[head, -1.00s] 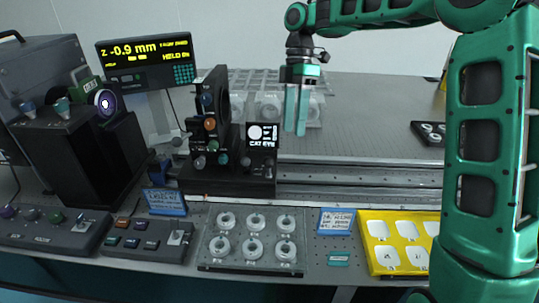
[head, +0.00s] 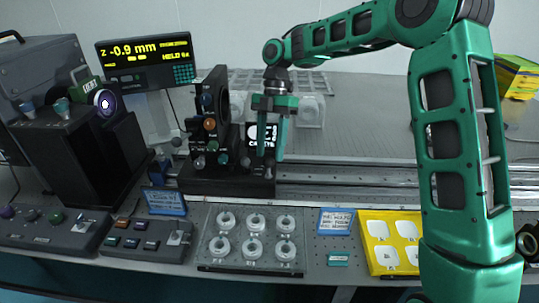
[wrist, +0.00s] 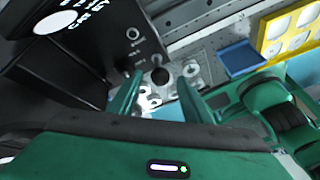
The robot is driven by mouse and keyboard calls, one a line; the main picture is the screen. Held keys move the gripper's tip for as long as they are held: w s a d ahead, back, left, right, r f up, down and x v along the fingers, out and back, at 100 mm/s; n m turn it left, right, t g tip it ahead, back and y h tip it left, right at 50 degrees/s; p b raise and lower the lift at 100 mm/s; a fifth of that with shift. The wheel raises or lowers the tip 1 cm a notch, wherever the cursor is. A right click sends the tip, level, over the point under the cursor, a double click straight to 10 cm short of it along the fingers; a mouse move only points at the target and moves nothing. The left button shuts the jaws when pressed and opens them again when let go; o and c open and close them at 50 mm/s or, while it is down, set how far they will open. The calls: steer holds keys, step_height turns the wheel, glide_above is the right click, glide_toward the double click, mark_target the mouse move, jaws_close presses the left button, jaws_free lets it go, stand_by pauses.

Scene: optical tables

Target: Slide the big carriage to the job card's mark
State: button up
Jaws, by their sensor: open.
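The big carriage (head: 228,184) is a black block on the long rail (head: 350,180), carrying black optic mounts with knobs and a panel lettered CAT EYE. My gripper (head: 271,156) is open and points down at the carriage's right end, in front of that panel. In the wrist view, a dark round knob (wrist: 160,77) on the carriage shows between the spread fingers (wrist: 157,98); I cannot tell whether they touch it. A blue card (head: 336,221) with small print lies in front of the rail; another blue card (head: 165,202) stands to the left. Their print is too small to read.
The readout (head: 147,60) shows Z -0.9 mm and HELD. A tray of white rings (head: 253,240) and a yellow tray (head: 385,245) lie in front of the rail. Black boxes (head: 80,150) stand to the left. The rail right of the carriage looks clear.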

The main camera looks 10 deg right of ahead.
steer(key=shift+x, duration=1.15)
jaws_close()
